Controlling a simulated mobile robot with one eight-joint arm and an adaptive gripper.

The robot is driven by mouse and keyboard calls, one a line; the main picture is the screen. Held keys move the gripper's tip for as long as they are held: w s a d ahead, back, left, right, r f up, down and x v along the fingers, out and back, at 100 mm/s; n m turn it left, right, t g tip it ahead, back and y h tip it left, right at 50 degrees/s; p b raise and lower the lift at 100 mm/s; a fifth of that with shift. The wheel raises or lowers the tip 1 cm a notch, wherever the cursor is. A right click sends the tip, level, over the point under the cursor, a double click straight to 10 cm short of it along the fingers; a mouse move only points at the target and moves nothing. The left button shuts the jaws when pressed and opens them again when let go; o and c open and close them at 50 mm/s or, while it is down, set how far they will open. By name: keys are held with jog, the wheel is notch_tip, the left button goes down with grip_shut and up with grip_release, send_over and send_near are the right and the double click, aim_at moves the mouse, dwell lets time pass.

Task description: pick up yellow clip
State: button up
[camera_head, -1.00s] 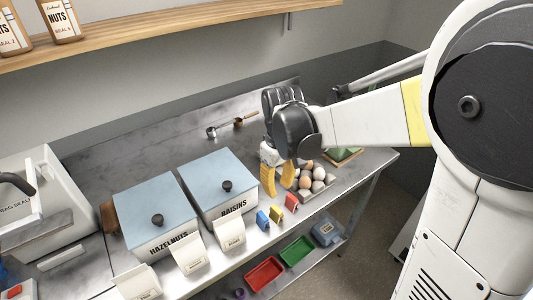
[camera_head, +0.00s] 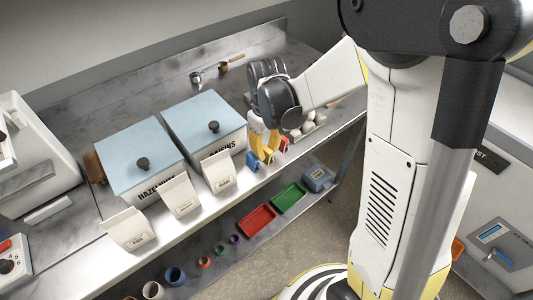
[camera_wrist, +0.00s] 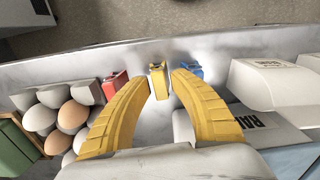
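The yellow clip (camera_wrist: 158,80) stands on the steel counter near its front edge, between a red clip (camera_wrist: 115,85) and a blue clip (camera_wrist: 188,73). In the wrist view it lies in the gap between the tips of my gripper (camera_wrist: 160,82). My gripper is open, its two yellow fingers spread on either side, with nothing held. In the head view my gripper (camera_head: 262,150) points down over the counter edge, and the yellow clip (camera_head: 268,155) is partly hidden by the fingers. The blue clip (camera_head: 252,161) and red clip (camera_head: 284,145) stand on either side.
Eggs in a tray (camera_wrist: 60,115) stand left of the fingers in the wrist view. White cartons (camera_wrist: 275,85) and the raisins bin (camera_head: 203,120) stand on the other side. Red (camera_head: 257,220) and green (camera_head: 289,198) trays sit on the shelf below.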

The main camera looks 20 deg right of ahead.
jog(key=shift+c, duration=0.5)
grip_shut()
jog(key=shift+r, duration=0.15)
